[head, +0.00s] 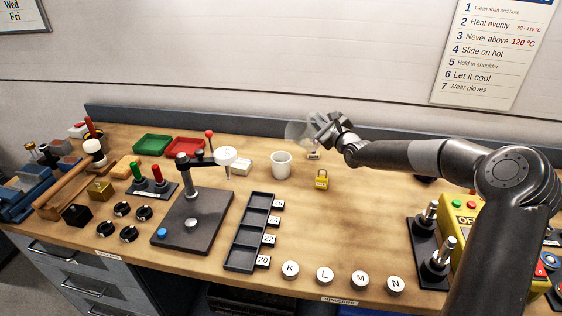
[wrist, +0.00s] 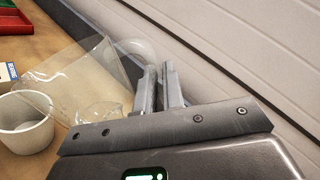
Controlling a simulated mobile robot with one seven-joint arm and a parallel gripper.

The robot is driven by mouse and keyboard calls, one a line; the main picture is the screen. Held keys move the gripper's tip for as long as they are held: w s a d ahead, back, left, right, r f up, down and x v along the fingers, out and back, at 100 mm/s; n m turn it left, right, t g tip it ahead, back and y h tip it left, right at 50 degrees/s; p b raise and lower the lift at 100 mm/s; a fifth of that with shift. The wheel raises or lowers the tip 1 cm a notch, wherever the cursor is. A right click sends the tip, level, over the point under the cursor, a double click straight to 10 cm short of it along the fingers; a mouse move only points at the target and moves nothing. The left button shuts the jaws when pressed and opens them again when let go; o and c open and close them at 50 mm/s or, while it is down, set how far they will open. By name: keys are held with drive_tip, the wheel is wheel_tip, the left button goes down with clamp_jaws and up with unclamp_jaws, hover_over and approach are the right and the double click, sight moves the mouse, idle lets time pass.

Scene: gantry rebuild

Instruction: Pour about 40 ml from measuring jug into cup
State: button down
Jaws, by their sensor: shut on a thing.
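The measuring jug (wrist: 80,80) is clear and see-through. In the wrist view it is tilted toward the left, with a small amount of clear content low in it. My gripper (wrist: 163,82) is shut on its handle. In the head view my gripper (head: 328,126) holds the jug (head: 299,131) in the air, above and to the right of the cup. The white cup (head: 281,165) stands upright on the bench, apart from the jug. The cup also shows at the left of the wrist view (wrist: 24,128). I cannot tell whether it holds anything.
A yellow padlock (head: 321,180) stands right of the cup. A dark slotted tray (head: 248,232) and several lettered round spacers (head: 324,276) lie in front. The wall is close behind the jug.

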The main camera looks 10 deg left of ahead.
drive_tip(key=shift+w+d+f+m, duration=0.2)
drive_tip(key=shift+d+f+m, duration=0.05)
drive_tip(key=shift+f+m, duration=0.4)
drive_tip(key=shift+w+d+f+m, duration=0.5)
drive_tip(key=shift+d+m, duration=0.1)
drive_tip(key=shift+m, duration=0.15)
drive_tip(key=shift+w+d+f+m+b, duration=0.2)
drive_tip(key=shift+d+f+m+b, duration=0.1)
drive_tip(key=shift+m, duration=0.65)
drive_tip(key=shift+w+d+f+m+b, duration=0.2)
drive_tip(key=shift+w+m+b, duration=0.1)
drive_tip(key=shift+m, duration=0.6)
drive_tip(key=shift+w+d+f+m+b, duration=0.2)
drive_tip(key=shift+f+m+b, duration=0.1)
drive_tip(key=shift+m, duration=0.65)
drive_tip(key=shift+s, duration=0.1)
